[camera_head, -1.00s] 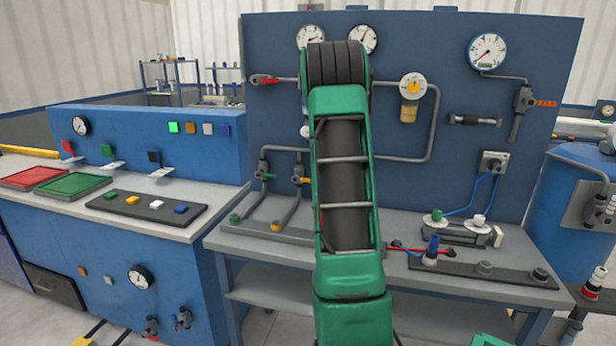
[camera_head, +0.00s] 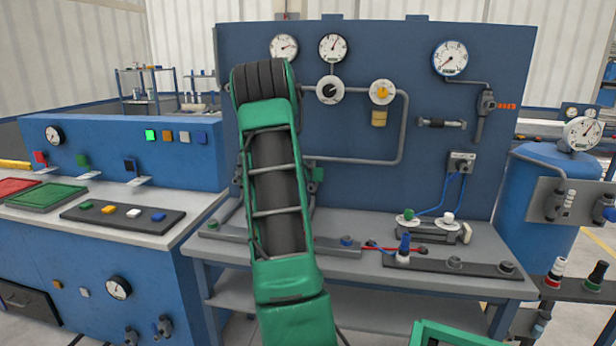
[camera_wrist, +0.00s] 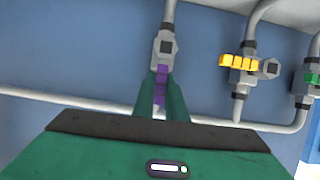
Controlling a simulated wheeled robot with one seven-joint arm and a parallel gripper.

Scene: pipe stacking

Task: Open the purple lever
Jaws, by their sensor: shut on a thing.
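In the wrist view, the purple lever (camera_wrist: 161,80) hangs below a grey valve body on a pipe. My gripper (camera_wrist: 161,100) is shut on it, with one green finger on each side. The lever's lower part is partly covered by the fingers. In the head view my green arm reaches up across the panel, and the gripper and the purple lever are hidden behind it.
A yellow valve handle (camera_wrist: 238,61) and a green one (camera_wrist: 312,78) sit on pipes to the right in the wrist view. A horizontal pipe (camera_wrist: 70,102) runs close behind the gripper. In the head view, the grey workbench (camera_head: 350,225) stands before the blue panel (camera_head: 400,60).

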